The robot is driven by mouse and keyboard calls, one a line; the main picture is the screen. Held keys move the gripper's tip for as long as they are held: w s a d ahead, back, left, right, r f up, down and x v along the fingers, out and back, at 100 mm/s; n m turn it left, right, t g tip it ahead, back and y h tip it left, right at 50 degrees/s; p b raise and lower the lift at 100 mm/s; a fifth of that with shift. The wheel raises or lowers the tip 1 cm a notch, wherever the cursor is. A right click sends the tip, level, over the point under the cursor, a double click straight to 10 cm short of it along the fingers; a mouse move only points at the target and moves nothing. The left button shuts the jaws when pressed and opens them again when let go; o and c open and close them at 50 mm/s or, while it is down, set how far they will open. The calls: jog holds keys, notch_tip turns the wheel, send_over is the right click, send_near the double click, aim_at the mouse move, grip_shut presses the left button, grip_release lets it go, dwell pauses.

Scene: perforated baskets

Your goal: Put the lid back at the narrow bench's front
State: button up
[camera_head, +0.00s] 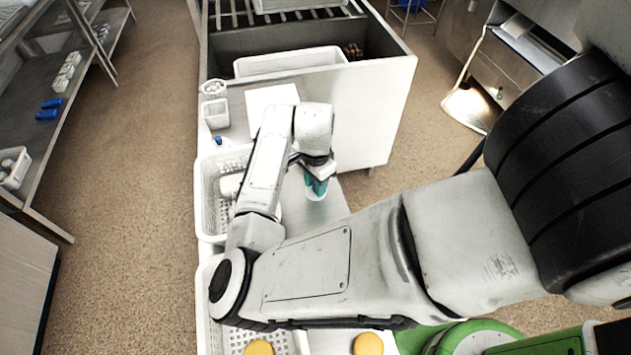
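My gripper (317,187), with teal fingertips, points down over the right part of the narrow white bench (337,207). A small pale rounded thing (315,196) shows right at the fingertips and may be the lid. I cannot tell whether the fingers grip it or are only close above it. The gap between the fingers is too small to make out. My arm hides much of the bench's middle and near part.
A perforated white basket (209,200) stands left of my gripper, with another (212,335) nearer. White containers (215,111) and a flat white panel (270,97) are farther back. Yellow round things (368,344) lie near the bottom. A shelf rack (60,115) stands left across open floor.

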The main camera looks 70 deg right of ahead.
jog(key=shift+o, duration=1.2)
notch_tip(320, 180, up, 12)
jog(key=b, duration=0.1)
jog(key=shift+r+b, duration=0.15)
jog(key=shift+b, duration=0.15)
